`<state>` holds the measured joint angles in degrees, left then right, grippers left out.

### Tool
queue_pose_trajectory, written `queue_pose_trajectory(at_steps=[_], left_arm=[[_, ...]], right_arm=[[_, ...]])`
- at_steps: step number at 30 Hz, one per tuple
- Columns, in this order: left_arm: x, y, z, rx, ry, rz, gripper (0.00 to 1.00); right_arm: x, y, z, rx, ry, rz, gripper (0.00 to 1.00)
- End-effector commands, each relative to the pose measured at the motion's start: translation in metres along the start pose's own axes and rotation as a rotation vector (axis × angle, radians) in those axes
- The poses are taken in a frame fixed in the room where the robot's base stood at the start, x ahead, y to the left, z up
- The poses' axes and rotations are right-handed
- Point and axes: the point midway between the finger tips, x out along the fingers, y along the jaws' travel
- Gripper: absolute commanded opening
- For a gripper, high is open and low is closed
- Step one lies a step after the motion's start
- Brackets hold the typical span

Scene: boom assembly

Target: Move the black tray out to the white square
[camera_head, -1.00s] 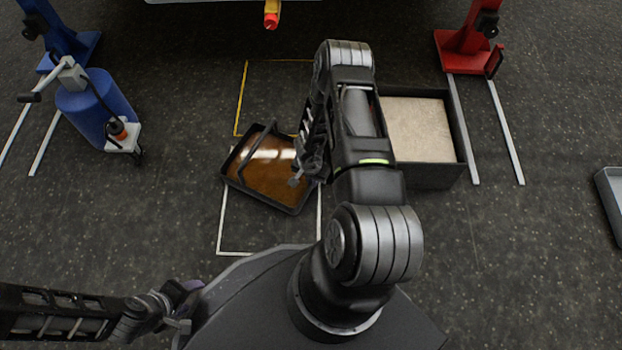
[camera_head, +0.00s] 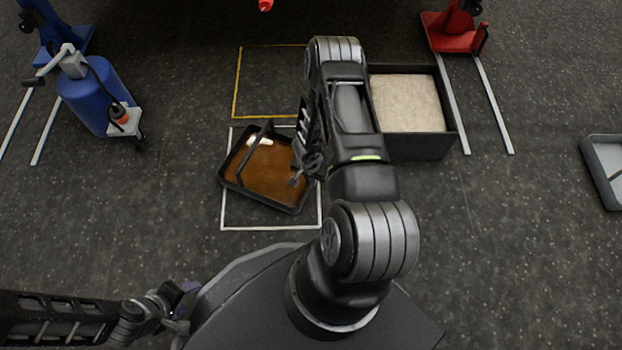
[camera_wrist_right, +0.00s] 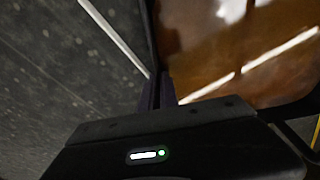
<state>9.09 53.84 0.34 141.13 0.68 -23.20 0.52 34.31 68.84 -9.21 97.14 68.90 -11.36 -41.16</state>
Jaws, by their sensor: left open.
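The black tray (camera_head: 256,199), with brown liquid in it and a bar across it, lies on the floor, turned at an angle. Most of it is inside the white square (camera_head: 270,228); its left corner reaches over the left line and its upper end is at the upper line. My right gripper (camera_head: 297,182) is at the tray's right side, partly hidden by my arm. In the right wrist view its fingers (camera_wrist_right: 159,92) are close together on the tray wall (camera_wrist_right: 152,40). My left gripper (camera_head: 182,308) is open and empty at the lower left, away from the tray.
A yellow outline (camera_head: 237,85) lies beyond the white square. A black box with a pale filling (camera_head: 425,146) stands to the right. A blue cylinder (camera_head: 92,103) stands at the left, and a grey tray (camera_head: 602,172) at the far right. Floor left of the square is clear.

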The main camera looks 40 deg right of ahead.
Motion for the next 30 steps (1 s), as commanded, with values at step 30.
queue_pose_trajectory(at_steps=[30], left_arm=[[-0.013,0.004,0.001,0.001,-0.005,0.000,0.54]], right_arm=[[-0.022,-0.001,-0.001,-0.003,0.001,-0.001,0.30]])
